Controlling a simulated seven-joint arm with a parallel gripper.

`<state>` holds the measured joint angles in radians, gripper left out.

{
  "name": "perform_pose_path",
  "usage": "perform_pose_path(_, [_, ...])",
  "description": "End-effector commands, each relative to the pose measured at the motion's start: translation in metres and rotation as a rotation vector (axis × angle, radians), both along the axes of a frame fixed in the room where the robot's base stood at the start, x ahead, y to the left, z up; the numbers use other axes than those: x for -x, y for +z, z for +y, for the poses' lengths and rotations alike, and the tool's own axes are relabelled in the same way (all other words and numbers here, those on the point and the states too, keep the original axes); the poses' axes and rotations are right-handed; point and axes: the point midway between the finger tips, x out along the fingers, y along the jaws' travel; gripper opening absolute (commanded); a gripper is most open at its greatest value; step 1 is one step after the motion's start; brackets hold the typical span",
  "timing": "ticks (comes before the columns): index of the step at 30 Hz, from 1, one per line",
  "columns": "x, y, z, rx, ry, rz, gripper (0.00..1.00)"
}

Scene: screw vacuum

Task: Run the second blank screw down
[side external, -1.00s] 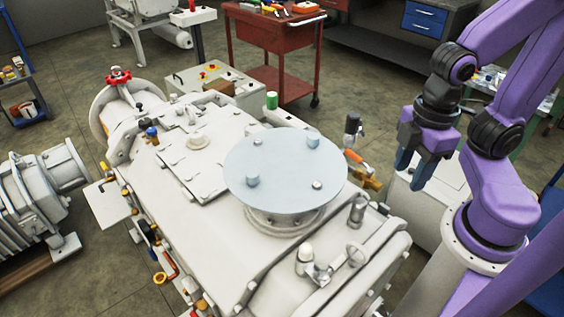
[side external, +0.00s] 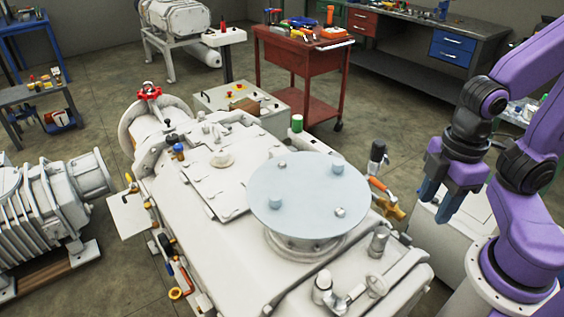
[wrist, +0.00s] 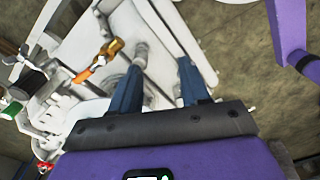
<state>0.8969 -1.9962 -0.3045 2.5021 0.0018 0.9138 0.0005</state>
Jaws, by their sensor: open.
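The blank, a pale blue round plate (side external: 300,188), lies flat on a flanged port on top of the white machine. Two taller pale screw heads stand up from it, a front-left one (side external: 275,200) and a back-right one (side external: 337,167). Two lower heads sit close to the plate: a silver front-right one (side external: 340,212) and a small back-left one (side external: 283,164). My gripper (side external: 438,194) hangs to the right of the plate, apart from it, fingers pointing down. In the wrist view my gripper (wrist: 160,66) has its two blue fingers spread with nothing held between them.
A valve with an orange handle (side external: 381,188) stands between the plate and my gripper. Metal fittings (side external: 345,298) rise from the machine's front right. A red tool cart (side external: 292,75) stands behind. The space above the plate is clear.

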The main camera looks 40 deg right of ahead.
Motion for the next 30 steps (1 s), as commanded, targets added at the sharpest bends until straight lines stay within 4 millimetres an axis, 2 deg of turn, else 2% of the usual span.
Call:
perform_pose_path(6, [-0.003,0.002,0.002,0.0,0.01,0.0,0.46])
perform_pose_path(11, [-0.027,0.016,0.022,0.003,0.11,-0.004,0.46])
perform_pose_path(21, [-0.133,0.072,0.084,0.02,0.56,-0.01,0.46])
perform_pose_path(30, [-0.23,0.113,0.112,0.03,0.97,-0.009,0.46])
